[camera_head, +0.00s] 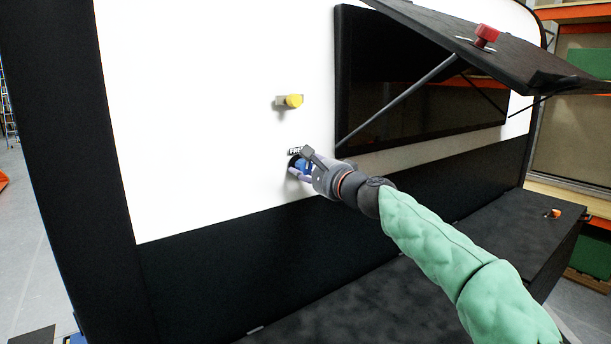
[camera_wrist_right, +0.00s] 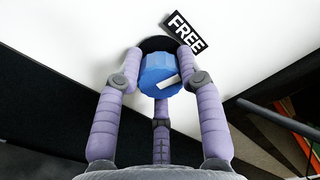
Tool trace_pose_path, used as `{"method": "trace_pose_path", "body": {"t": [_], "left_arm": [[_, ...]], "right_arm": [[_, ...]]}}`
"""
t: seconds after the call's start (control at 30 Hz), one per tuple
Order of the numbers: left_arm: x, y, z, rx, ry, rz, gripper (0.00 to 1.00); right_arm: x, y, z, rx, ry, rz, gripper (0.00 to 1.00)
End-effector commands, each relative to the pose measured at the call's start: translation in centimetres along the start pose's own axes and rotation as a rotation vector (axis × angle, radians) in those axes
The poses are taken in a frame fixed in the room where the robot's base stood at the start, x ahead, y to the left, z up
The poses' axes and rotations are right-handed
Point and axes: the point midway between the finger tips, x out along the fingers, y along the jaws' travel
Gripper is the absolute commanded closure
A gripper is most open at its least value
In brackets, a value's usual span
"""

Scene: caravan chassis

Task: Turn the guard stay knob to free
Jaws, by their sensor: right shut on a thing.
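The guard stay knob (camera_wrist_right: 158,76) is blue with a white pointer mark and sits on a dark round base on the white panel. A black label reading FREE (camera_wrist_right: 186,32) is beside it, above and to the right in the wrist view. The white mark slants toward the lower left and upper right. My right gripper (camera_head: 299,166) has its purple fingers closed around the knob, and they also show in the wrist view (camera_wrist_right: 160,80). In the head view the knob (camera_head: 301,164) is partly hidden by the fingers. My left gripper is not in view.
A yellow knob (camera_head: 293,101) projects from the white panel (camera_head: 200,100) above. A dark hatch flap (camera_head: 500,50) with a red knob (camera_head: 486,35) is propped open by a strut (camera_head: 400,100). A black ledge (camera_head: 500,245) lies below right.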

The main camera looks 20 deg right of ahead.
Motion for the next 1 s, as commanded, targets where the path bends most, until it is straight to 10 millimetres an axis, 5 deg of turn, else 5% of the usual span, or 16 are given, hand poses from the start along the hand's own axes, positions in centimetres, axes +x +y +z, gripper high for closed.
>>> {"method": "trace_pose_path", "body": {"t": [0.4,1.0], "left_arm": [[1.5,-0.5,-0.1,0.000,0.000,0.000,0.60],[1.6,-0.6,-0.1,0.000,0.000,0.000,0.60]], "right_arm": [[0.0,0.0,0.0,-0.219,0.000,-0.002,0.95],[0.0,-0.1,0.1,-0.261,0.000,-0.001,0.95]]}}
